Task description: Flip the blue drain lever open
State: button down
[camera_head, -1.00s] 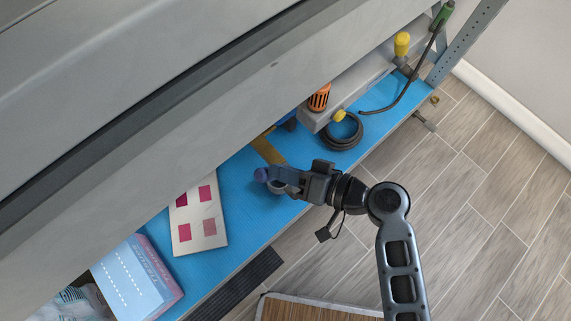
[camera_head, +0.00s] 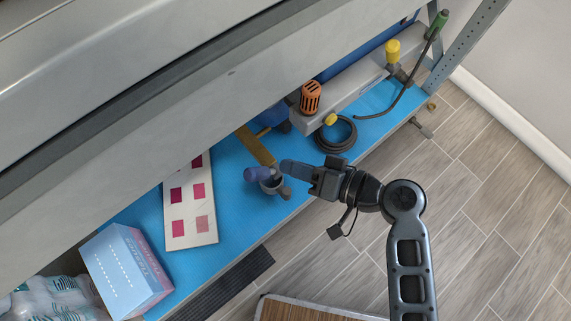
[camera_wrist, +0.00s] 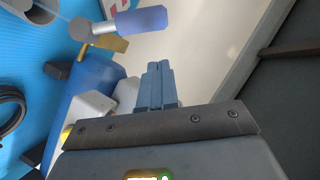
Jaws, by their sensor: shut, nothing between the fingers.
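The blue drain lever (camera_head: 255,174) is a short blue-violet grip beside a grey round fitting (camera_head: 268,187) on the blue shelf. In the wrist view the blue grip (camera_wrist: 142,20) sits on a metal stem that runs left to a grey pivot (camera_wrist: 80,29). My gripper (camera_head: 286,166) is shut and empty, just right of the lever in the head view. In the wrist view its fingertips (camera_wrist: 158,66) point toward the blue grip, with a visible gap. I cannot tell the lever's exact open or closed position.
A yellow-brown bar (camera_head: 256,146) lies close behind the lever. A grey panel (camera_head: 180,100) overhangs the blue shelf (camera_head: 235,215). A board with red squares (camera_head: 178,214) and a box (camera_head: 127,270) are left; a black coil (camera_head: 336,135) and orange cap (camera_head: 311,97) are right.

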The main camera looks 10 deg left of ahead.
jog(key=v, duration=0.8)
jog(key=shift+p, duration=0.4)
jog(key=shift+w+f, duration=0.1)
jog(key=shift+w, duration=0.05)
